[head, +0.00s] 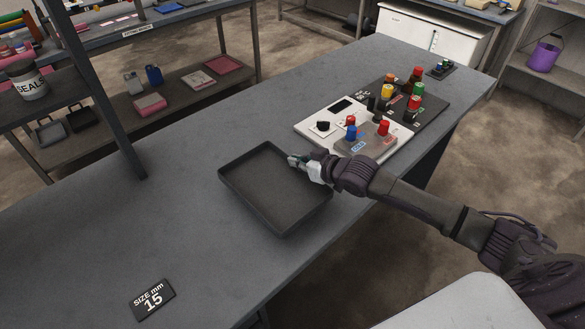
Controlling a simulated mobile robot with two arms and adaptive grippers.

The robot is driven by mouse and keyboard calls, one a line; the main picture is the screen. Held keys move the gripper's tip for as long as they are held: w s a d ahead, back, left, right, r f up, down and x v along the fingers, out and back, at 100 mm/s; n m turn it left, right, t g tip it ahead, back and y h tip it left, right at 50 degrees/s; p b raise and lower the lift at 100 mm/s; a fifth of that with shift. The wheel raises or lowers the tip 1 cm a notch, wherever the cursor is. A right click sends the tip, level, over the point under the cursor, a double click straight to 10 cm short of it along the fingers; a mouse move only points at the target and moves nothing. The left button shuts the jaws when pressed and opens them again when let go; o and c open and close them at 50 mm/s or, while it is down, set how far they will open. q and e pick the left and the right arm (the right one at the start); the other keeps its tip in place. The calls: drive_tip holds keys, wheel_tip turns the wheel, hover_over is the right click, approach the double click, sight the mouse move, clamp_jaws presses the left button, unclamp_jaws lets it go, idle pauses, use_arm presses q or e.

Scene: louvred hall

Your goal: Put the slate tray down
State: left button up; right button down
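The slate tray (243,192) is a dark, shallow, rectangular tray with raised walls, and it is empty. In the head view it is level over the grey bench, near the bench's front edge. I cannot tell whether its base touches the bench top. My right gripper (295,162) is at the middle of the tray's upper-right rim, with its pale fingertips at the wall. The fingers are too small to show whether they are closed on the rim. My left gripper is not in view.
A white panel (310,124) and a dark panel (434,101) with coloured knobs lie right of the tray. A "SIZE mm 15" plate (152,299) lies at the lower left. A dark post (105,100) rises at the left. The bench (130,230) left of the tray is clear.

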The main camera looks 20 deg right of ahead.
sight(294, 170)
drive_tip(key=shift+w+a+f, duration=0.15)
drive_tip(key=shift+w+f, duration=0.65)
drive_tip(key=shift+w, duration=0.05)
wheel_tip(294, 170, down, 2)
drive_tip(key=shift+f+p, duration=0.15)
drive_tip(key=shift+p, duration=0.3)
drive_tip(key=shift+f, duration=0.5)
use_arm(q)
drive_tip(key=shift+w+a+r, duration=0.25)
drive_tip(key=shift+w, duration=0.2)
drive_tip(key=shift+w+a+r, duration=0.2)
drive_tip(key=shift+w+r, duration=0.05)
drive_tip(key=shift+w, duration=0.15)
use_arm(e)
drive_tip(key=shift+f, duration=0.1)
drive_tip(key=c, duration=1.3)
unclamp_jaws()
